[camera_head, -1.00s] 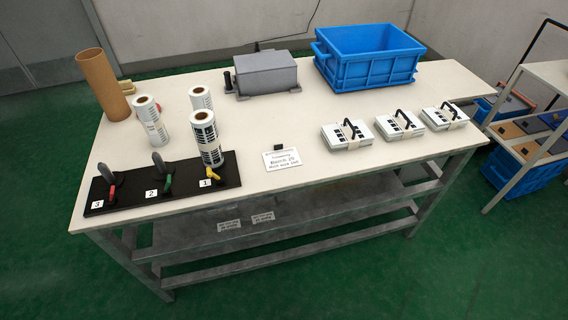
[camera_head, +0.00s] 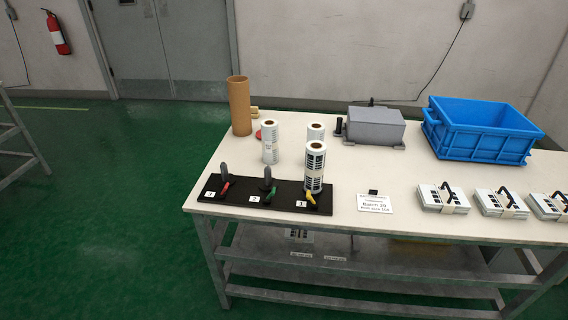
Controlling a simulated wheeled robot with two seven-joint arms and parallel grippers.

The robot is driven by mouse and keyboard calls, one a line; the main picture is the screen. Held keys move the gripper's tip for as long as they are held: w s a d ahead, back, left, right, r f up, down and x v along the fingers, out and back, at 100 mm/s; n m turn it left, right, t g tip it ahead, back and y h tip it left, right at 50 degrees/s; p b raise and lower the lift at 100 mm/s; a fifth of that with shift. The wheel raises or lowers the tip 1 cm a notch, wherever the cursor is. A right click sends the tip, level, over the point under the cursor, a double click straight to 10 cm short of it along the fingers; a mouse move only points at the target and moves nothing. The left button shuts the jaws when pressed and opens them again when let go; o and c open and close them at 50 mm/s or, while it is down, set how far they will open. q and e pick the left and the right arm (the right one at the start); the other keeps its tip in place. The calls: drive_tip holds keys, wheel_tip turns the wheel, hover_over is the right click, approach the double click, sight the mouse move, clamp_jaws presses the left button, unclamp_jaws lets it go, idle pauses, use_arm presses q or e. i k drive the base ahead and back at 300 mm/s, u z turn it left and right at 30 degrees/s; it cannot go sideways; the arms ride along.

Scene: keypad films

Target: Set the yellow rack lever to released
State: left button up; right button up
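The yellow rack lever (camera_head: 310,197) is at the right end of a black rack (camera_head: 287,194) on the table's front left, beside the label marked 1. A roll of printed film (camera_head: 314,168) stands upright right behind the yellow lever. A green lever (camera_head: 270,193) is in the middle at label 2, and a red lever (camera_head: 225,188) is at the left end, its label hard to read. Grey rounded pieces stand behind the green and red levers. Neither of my grippers is in view.
Two more film rolls (camera_head: 270,142) and a brown tube (camera_head: 239,106) stand behind the rack. A white sign (camera_head: 375,203), grey machine (camera_head: 375,127), blue crate (camera_head: 480,130) and strapped white keypads (camera_head: 443,198) are to the right. The floor left of the table (camera_head: 230,216) is clear.

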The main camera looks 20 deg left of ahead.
sight(308, 196)
drive_tip(key=u, duration=0.95)
drive_tip(key=i, duration=1.3)
drive_tip(key=z, duration=0.45)
